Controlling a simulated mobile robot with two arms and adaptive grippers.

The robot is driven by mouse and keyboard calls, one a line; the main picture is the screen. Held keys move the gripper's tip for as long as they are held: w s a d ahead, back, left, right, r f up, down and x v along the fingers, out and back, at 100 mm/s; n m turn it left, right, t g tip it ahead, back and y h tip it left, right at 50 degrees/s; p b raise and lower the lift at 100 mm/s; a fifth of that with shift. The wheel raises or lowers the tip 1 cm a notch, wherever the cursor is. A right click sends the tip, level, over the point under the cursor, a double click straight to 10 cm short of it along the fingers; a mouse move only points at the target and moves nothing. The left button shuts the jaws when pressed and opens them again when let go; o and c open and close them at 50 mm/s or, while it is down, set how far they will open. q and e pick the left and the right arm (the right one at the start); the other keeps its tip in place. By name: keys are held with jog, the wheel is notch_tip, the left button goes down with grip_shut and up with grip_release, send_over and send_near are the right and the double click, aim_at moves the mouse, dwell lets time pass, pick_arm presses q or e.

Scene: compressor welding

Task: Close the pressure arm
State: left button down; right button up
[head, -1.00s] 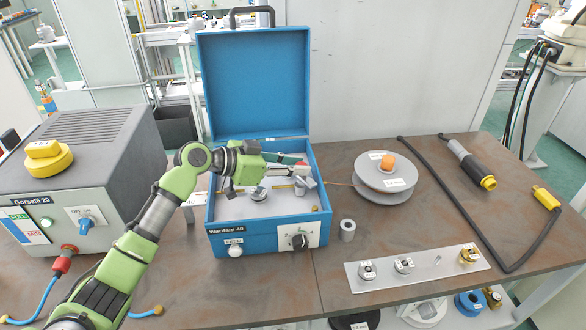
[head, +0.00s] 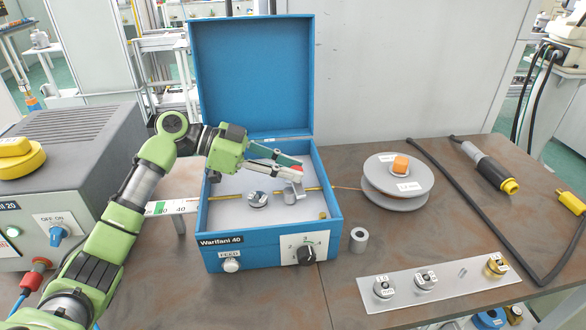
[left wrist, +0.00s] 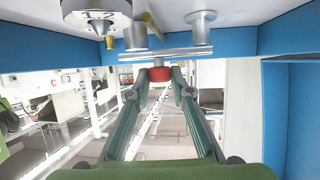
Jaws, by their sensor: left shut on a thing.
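The blue wire feeder box (head: 265,244), labelled Warifani 40, stands on the table with its lid (head: 250,75) raised. Inside it are a round metal roller (head: 257,200), a small grey upright bracket (head: 293,191) and a thin brass-coloured wire line. My left gripper (head: 290,168) reaches in from the left, above the roller and bracket. It is shut on the pressure arm's red end, which shows between the fingertips in the left wrist view (left wrist: 159,75) beside a metal bar (left wrist: 160,54). The fingers partly hide the arm in the head view. My right gripper is out of view.
A grey wire spool (head: 397,187) stands right of the box. A small metal cylinder (head: 359,240) and a plate with several rollers (head: 440,286) lie in front. A grey power unit (head: 80,140) stands at left. A black cable (head: 500,235) and torch (head: 483,167) lie at right.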

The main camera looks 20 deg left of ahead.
pick_arm(q)
jog(key=c, duration=1.8)
grip_release()
notch_tip(320, 180, up, 10)
jog(key=shift+r, duration=0.1)
